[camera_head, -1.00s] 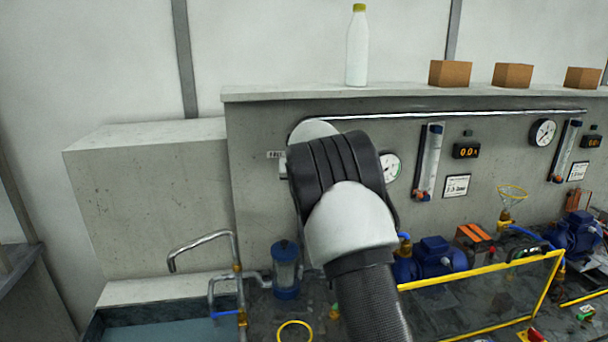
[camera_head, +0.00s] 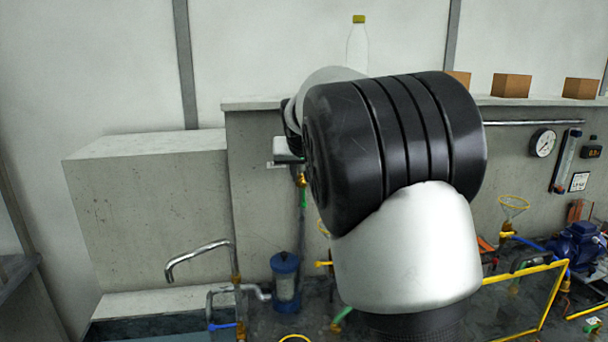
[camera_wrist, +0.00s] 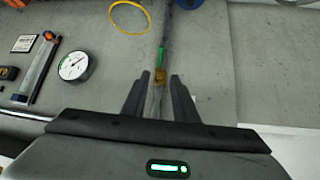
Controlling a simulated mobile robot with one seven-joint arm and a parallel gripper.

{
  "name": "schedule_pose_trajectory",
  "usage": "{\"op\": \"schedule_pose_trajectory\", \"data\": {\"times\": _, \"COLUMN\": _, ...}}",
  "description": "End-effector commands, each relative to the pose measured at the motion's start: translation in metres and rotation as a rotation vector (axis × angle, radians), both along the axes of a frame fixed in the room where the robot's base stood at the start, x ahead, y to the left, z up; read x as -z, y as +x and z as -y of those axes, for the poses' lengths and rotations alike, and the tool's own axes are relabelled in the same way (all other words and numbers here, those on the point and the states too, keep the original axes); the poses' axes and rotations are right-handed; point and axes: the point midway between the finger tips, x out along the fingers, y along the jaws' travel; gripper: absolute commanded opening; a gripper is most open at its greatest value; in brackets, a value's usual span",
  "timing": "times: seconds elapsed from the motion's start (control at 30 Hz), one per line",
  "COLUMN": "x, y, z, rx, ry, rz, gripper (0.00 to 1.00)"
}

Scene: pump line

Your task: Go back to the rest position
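My gripper (camera_wrist: 158,79) shows in the wrist view with its two dark fingers apart. A brass fitting (camera_wrist: 160,75) with a green part (camera_wrist: 162,54) on a thin pipe lies in the line of the gap, and I see no finger closed on it. In the head view my arm's large black and white links fill the middle, and the gripper's fingers are hidden there. The brass fitting (camera_head: 301,180) and the pipe below it show just left of my arm.
The grey panel carries a gauge (camera_head: 543,143) and a flow meter (camera_head: 565,160). A bottle (camera_head: 357,47) and brown boxes (camera_head: 511,86) stand on the ledge behind my arm. A tap (camera_head: 200,252), a blue filter (camera_head: 285,283), a yellow rail (camera_head: 525,270) and a blue pump (camera_head: 575,240) are below.

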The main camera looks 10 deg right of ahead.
Motion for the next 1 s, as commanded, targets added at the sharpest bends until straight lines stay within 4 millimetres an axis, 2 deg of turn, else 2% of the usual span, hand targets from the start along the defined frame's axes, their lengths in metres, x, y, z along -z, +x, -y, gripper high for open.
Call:
{"op": "schedule_pose_trajectory", "data": {"times": 0.17, "x": -0.001, "y": -0.001, "z": 0.000, "rx": 0.001, "ry": 0.001, "rz": -0.001, "gripper": 0.26}}
{"op": "schedule_pose_trajectory", "data": {"times": 0.23, "x": -0.004, "y": -0.008, "z": 0.002, "rx": 0.002, "ry": 0.008, "rz": -0.004, "gripper": 0.26}}
{"op": "schedule_pose_trajectory", "data": {"times": 0.27, "x": -0.007, "y": -0.014, "z": 0.004, "rx": 0.002, "ry": 0.014, "rz": -0.009, "gripper": 0.26}}
{"op": "schedule_pose_trajectory", "data": {"times": 0.37, "x": -0.019, "y": -0.050, "z": 0.008, "rx": -0.004, "ry": 0.045, "rz": -0.034, "gripper": 0.26}}
{"op": "schedule_pose_trajectory", "data": {"times": 0.47, "x": -0.031, "y": -0.109, "z": 0.010, "rx": -0.023, "ry": 0.084, "rz": -0.074, "gripper": 0.26}}
{"op": "schedule_pose_trajectory", "data": {"times": 0.5, "x": -0.034, "y": -0.136, "z": 0.008, "rx": -0.034, "ry": 0.097, "rz": -0.093, "gripper": 0.26}}
{"op": "schedule_pose_trajectory", "data": {"times": 0.57, "x": -0.036, "y": -0.176, "z": 0.005, "rx": -0.056, "ry": 0.109, "rz": -0.120, "gripper": 0.26}}
{"op": "schedule_pose_trajectory", "data": {"times": 0.7, "x": -0.029, "y": -0.269, "z": -0.006, "rx": -0.109, "ry": 0.115, "rz": -0.178, "gripper": 0.26}}
{"op": "schedule_pose_trajectory", "data": {"times": 0.8, "x": -0.015, "y": -0.329, "z": -0.014, "rx": -0.145, "ry": 0.101, "rz": -0.216, "gripper": 0.26}}
{"op": "schedule_pose_trajectory", "data": {"times": 0.9, "x": 0.002, "y": -0.376, "z": -0.019, "rx": -0.169, "ry": 0.080, "rz": -0.248, "gripper": 0.26}}
{"op": "schedule_pose_trajectory", "data": {"times": 1.0, "x": 0.017, "y": -0.406, "z": -0.022, "rx": -0.183, "ry": 0.060, "rz": -0.272, "gripper": 0.26}}
